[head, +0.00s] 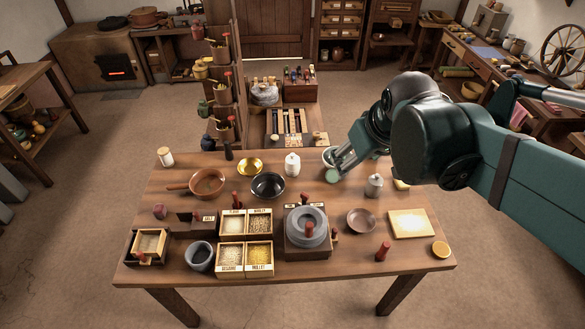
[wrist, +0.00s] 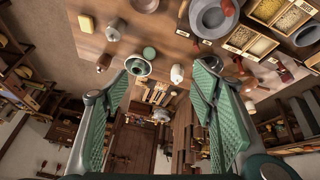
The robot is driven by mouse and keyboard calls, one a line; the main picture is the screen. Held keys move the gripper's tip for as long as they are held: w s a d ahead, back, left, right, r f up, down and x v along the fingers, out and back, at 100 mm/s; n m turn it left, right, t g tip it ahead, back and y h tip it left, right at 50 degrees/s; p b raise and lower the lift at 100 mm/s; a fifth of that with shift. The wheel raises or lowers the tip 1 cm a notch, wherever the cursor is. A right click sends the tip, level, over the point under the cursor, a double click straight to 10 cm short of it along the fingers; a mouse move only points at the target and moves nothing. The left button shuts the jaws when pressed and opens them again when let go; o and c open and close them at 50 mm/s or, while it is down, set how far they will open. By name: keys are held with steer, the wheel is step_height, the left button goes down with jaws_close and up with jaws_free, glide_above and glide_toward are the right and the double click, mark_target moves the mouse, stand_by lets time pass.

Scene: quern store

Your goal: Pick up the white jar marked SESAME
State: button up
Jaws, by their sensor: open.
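A white lidded jar (head: 292,164) stands upright near the table's back middle. It also shows in the wrist view (wrist: 177,74), between the finger lines and beyond the tips. A paler jar with a brown lid (head: 166,158) stands at the back left, and a greyish lidded jar (head: 374,186) stands right of centre. No writing on any jar is legible, so I cannot tell which says SESAME. My gripper (head: 343,162) is open and empty, right of the white jar and apart from it. Its spread fingers fill both sides of the wrist view (wrist: 165,72).
A cup (head: 328,154) and green disc (head: 333,176) lie close by my gripper. Labelled grain boxes (head: 232,273) sit in front. Bare wood shows right of the white jar.

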steer(key=w+a+f+n+g, duration=0.2)
steer(key=w+a+n, duration=0.1)
steer(key=w, duration=0.8)
steer(key=n+g, duration=0.2)
steer(key=n, duration=0.5)
glide_toward(294, 154)
steer(key=s+d+r, duration=0.3)
steer(key=s+r, duration=0.1)
steer(key=w+a+f, duration=0.1)
steer(key=f, duration=0.2)
steer(key=w+a+f+n+g, duration=0.1)
steer(key=w+f, duration=0.1)
steer(key=f, duration=0.1)
steer(key=w+a+f+n+p, duration=0.1)
steer(key=w+f, duration=0.1)
steer(key=f, duration=0.1)
steer(key=shift+w+a+f+g, duration=0.1)
steer(key=shift+w+f+g, duration=0.05)
steer(key=shift+f+g, duration=0.15)
steer(key=shift+a+f, duration=0.1)
steer(key=shift+f, duration=0.2)
steer(key=shift+f, duration=1.3)
